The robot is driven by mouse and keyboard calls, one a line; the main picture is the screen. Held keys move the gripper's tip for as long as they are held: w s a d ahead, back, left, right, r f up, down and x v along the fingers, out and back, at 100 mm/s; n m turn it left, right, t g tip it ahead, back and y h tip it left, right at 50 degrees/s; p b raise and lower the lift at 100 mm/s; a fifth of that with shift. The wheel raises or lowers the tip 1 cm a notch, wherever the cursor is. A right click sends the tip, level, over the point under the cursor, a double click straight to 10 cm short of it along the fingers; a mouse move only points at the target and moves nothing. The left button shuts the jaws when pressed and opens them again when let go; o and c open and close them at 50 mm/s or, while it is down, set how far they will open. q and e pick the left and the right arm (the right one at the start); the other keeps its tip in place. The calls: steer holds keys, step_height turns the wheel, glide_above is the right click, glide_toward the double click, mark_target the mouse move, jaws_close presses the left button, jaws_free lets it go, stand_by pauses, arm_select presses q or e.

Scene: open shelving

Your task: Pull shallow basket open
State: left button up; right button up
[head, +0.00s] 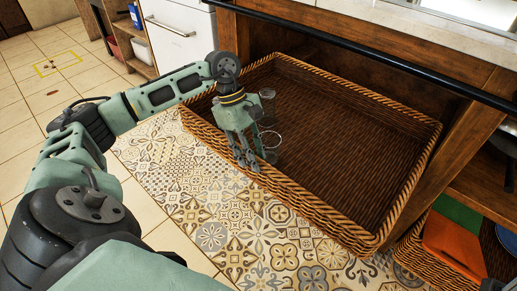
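The shallow basket (405,205) is a wide brown wicker tray with a braided rim. It stands well out from under the counter, over the patterned mat, with its far part still below the counter. My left gripper (247,160) points down at the basket's near rim, left of that rim's middle. Its fingertips overlap the rim in the picture. Whether they close on the rim or only touch it is unclear. A clear glass item (270,139) shows beside the gripper, partly hidden by it. My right gripper is not in view.
A dark rail (385,58) runs along the counter's front above the basket. A lower wicker basket with an orange item (452,246) is at the right. A white cabinet front (177,35) stands at the back left. The patterned mat (205,190) is clear in front.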

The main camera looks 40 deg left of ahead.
arm_select(q)
steer(key=v, duration=0.5)
steer(key=shift+r, duration=0.2)
stand_by(0.3)
